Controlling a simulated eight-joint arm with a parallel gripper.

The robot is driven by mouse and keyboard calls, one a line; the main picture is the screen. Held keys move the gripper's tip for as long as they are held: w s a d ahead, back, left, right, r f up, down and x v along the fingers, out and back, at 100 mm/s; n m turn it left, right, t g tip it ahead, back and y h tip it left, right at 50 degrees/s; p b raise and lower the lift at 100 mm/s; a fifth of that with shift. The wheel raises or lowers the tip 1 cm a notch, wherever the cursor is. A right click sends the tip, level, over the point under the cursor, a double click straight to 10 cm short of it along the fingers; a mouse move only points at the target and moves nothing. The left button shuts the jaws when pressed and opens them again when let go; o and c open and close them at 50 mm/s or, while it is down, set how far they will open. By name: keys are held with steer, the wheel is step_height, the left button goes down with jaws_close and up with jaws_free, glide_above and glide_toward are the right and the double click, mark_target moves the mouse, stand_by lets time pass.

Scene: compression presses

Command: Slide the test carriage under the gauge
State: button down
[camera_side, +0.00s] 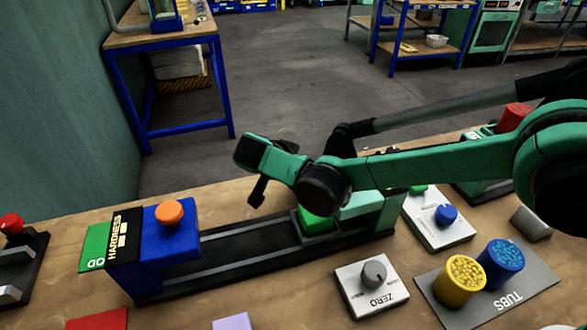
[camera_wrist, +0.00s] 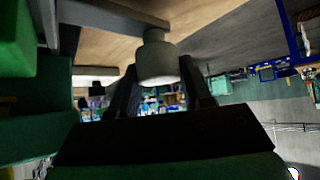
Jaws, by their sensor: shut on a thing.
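The carriage appears to be the green block in a dark frame (camera_side: 317,222), near the right end of a long black rail (camera_side: 235,242) in the side view. At the rail's left end is a blue housing (camera_side: 168,240) with an orange knob (camera_side: 169,212) and a HARDNESS label; it appears to be the gauge. The carriage is well apart from it. In the wrist view, my gripper (camera_wrist: 158,78) is shut on a pale grey cylindrical knob (camera_wrist: 157,58), with one finger on each side. The fingertips and this knob are hidden behind my wrist in the side view.
A ZERO panel (camera_side: 351,294) with a grey dial lies in front of the rail. Yellow and blue tubs (camera_side: 460,281) stand at the right on a grey mat. A pale green block (camera_side: 361,204) sits at the rail's right end. The rail's middle looks clear.

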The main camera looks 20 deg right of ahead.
steer(key=shift+d, duration=0.25)
steer(key=shift+c, duration=1.9)
jaws_free()
steer(key=shift+a+r, duration=0.1)
steer(key=shift+v, duration=2.7)
